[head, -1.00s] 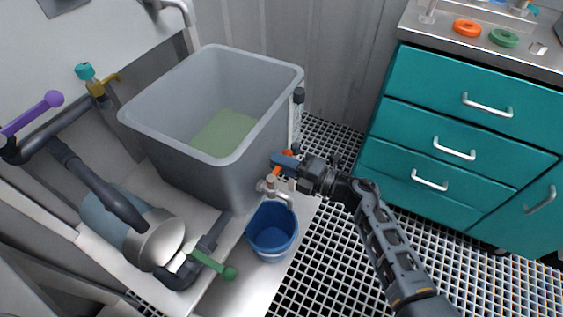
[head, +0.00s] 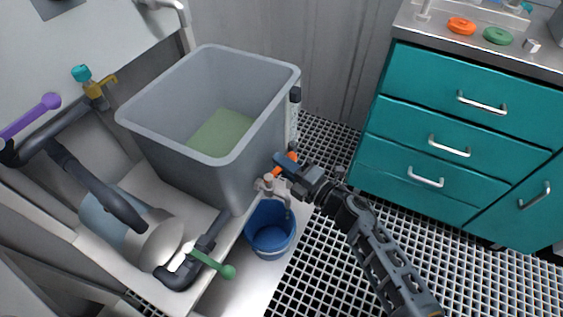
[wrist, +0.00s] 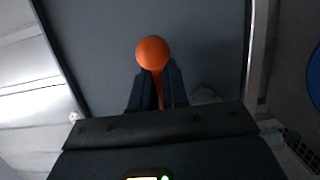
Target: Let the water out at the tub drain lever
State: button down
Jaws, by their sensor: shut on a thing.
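The grey tub (head: 262,133) stands on a pale ledge, with a shallow layer of greenish water (head: 222,133) inside. A drain tap (head: 270,184) sits low on its front right side. The orange drain lever (head: 291,157) rises beside the tap and ends in a round knob, which shows in the wrist view (wrist: 152,53). My gripper (head: 284,164) is at the lever, and its fingers are shut on the lever's stem below the knob. The lower stem and pivot are mostly hidden by my gripper.
A blue bucket (head: 270,229) stands under the tap spout. Left of the tub are dark pipes, a green lever (head: 213,263) and a purple lever (head: 30,115). Teal drawers (head: 450,120) stand at the right. The grated floor (head: 478,268) between is clear.

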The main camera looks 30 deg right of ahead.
jog(key=c, duration=1.2)
grip_release()
jog(key=shift+s+d, duration=0.1)
jog(key=shift+s, duration=0.05)
jog(key=v, duration=0.7)
jog(key=shift+s+d+p, duration=0.1)
jog(key=shift+s+p, duration=0.2)
jog(key=shift+c, duration=0.4)
